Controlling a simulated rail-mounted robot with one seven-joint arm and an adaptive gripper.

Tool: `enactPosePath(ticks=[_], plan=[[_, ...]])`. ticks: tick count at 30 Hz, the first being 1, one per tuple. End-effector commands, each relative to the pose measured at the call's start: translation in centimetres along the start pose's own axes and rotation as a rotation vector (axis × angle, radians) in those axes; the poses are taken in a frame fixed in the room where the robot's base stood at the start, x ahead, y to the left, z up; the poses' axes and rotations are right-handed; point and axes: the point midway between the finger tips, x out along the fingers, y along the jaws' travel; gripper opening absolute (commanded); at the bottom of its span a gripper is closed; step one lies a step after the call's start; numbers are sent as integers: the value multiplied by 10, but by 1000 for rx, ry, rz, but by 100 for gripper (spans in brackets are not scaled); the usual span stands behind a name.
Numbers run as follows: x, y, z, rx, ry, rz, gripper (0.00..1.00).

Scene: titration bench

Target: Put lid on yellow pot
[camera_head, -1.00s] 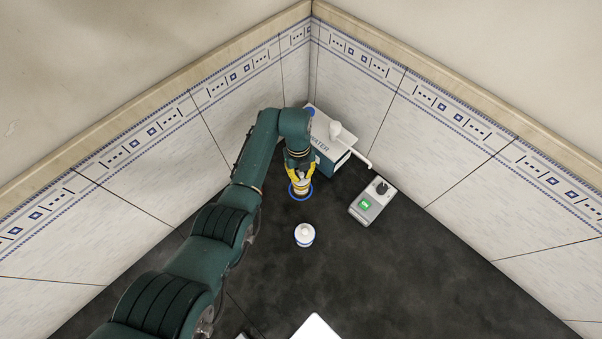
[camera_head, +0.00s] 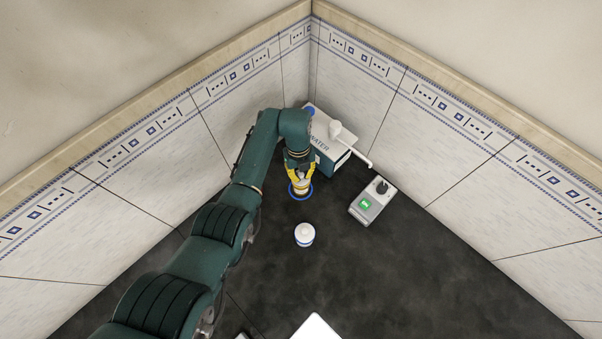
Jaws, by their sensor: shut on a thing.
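The yellow pot (camera_head: 300,191) stands upright inside a blue ring (camera_head: 293,196) on the dark bench, close to the back corner. My gripper (camera_head: 301,179) points down directly over the pot, with its yellow fingers around a small pale lid (camera_head: 300,182). The gripper is shut on the lid, which is at the pot's mouth. The fingers partly hide the lid and the pot's top, and I cannot tell whether the lid is fully seated.
A white-capped pot with a blue base (camera_head: 305,235) stands nearer the camera. The water box (camera_head: 334,139) is just behind and right of my gripper. A grey device with a green display (camera_head: 373,202) stands to the right. A white slab (camera_head: 316,328) is at the bottom edge.

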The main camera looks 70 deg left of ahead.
Motion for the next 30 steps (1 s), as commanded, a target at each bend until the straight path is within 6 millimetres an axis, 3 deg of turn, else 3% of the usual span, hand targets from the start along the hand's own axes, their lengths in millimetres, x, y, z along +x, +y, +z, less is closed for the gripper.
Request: enactPosePath(ticks=[8,9,13,19,21,24,30], plan=[[0,0,0,0,0,0,0],[0,0,0,0,0,0,21],[0,0,0,0,0,0,45],[0,0,0,0,0,0,45],[0,0,0,0,0,0,60],[0,0,0,0,0,0,74],[0,0,0,0,0,0,74]])
